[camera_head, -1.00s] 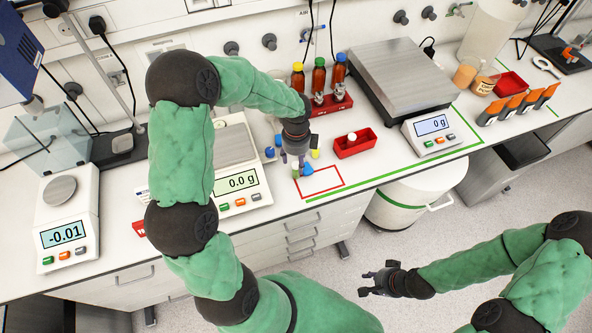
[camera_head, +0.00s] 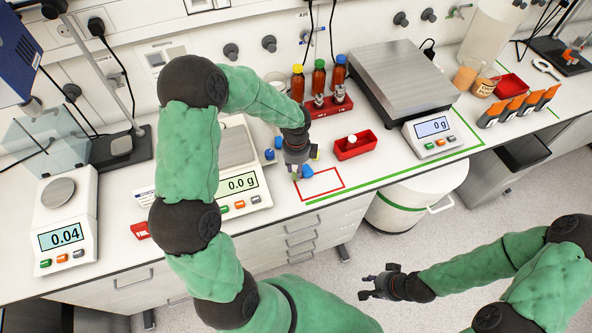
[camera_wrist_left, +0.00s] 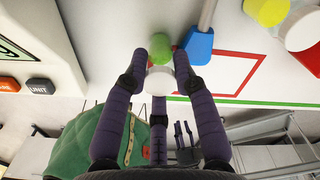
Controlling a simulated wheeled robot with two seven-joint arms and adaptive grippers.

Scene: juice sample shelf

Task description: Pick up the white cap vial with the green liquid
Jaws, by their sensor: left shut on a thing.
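The vial with a white cap (camera_wrist_left: 160,79) and green liquid (camera_wrist_left: 161,56) is between the fingers of my left gripper in the left wrist view. My left gripper (camera_head: 296,169) is shut on it, with a finger on each side of the cap. In the head view the gripper mostly hides the vial, beside the left edge of the red outline (camera_head: 322,193). I cannot tell if the vial touches the bench. A blue item (camera_head: 307,172) stands close on its right and also shows in the left wrist view (camera_wrist_left: 198,48). My right gripper (camera_head: 377,283) is open and empty, over the floor.
A yellow-capped item (camera_head: 315,152) is just behind the left gripper. A red tray (camera_head: 357,152) holds a white round item. Behind it is a red rack (camera_head: 333,107) with brown bottles. A balance (camera_head: 240,190) stands to the left.

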